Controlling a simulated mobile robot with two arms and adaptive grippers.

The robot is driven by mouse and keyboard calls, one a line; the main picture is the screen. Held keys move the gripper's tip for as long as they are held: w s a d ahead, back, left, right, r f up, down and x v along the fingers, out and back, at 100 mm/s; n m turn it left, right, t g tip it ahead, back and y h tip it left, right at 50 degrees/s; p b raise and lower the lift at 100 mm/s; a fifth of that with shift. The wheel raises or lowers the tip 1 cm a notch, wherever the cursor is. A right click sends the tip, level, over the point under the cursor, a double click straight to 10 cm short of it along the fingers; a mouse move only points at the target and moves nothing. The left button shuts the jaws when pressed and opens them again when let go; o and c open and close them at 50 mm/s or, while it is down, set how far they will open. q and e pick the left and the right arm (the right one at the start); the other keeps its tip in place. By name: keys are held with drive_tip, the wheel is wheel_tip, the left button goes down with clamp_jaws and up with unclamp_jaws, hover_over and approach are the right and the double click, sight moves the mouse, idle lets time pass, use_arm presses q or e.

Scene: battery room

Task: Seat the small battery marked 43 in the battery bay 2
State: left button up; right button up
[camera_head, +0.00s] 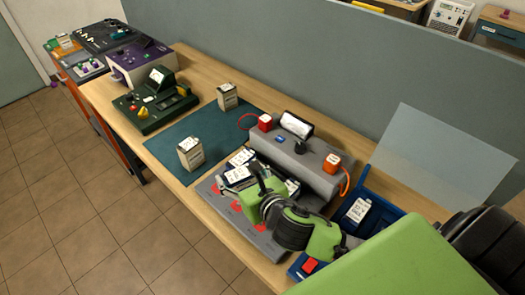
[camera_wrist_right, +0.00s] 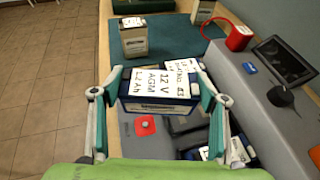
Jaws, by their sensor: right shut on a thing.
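My right gripper (camera_wrist_right: 157,97) is shut on a small dark blue battery (camera_wrist_right: 160,88) with a white label reading 12 V AGM 1.2 Ah; the number on its top label is hard to read. In the head view the gripper (camera_head: 250,178) holds it above the grey charger (camera_head: 223,203), whose front has red buttons. In the wrist view one red button (camera_wrist_right: 145,125) shows beneath the battery. Another labelled battery (camera_wrist_right: 238,151) sits low in the charger beside the right finger. Bay numbers cannot be read, and my gripper hides part of the bays. My left gripper is not in view.
Two pale batteries, one nearer (camera_head: 190,153) and one farther (camera_head: 227,97), stand on the teal mat (camera_head: 168,145). A blue case (camera_head: 380,214) with a raised clear lid holds a labelled battery (camera_head: 357,210). The charger's raised back carries a display (camera_head: 297,125).

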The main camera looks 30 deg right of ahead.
drive_tip(key=d+y+p, duration=0.1)
drive_tip(key=w+d+f+n+y+p, duration=0.1)
drive_tip(key=d+n+p, duration=0.1)
drive_tip(key=d, duration=0.1)
drive_tip(key=shift+w+f+y, duration=0.15)
drive_tip(key=shift+f+y, duration=0.05)
drive_tip(key=shift+y, duration=0.2)
use_arm(q)
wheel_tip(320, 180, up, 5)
drive_tip(key=p, duration=0.1)
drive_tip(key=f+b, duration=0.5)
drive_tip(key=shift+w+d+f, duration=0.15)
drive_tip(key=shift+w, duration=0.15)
use_arm(e)
drive_tip(key=shift+n+g+y, duration=0.3)
drive_tip(key=shift+n+y, duration=0.3)
drive_tip(key=shift+n, duration=0.1)
drive_tip(key=d+f, duration=0.2)
drive_tip(key=f, duration=0.1)
drive_tip(key=d+f, duration=0.1)
drive_tip(key=shift+w+d+f, duration=0.2)
drive_tip(key=shift+w+d, duration=0.15)
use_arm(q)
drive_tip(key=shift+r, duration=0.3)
use_arm(e)
drive_tip(key=shift+s, duration=0.1)
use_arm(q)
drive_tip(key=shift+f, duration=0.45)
use_arm(e)
drive_tip(key=shift+f, duration=0.6)
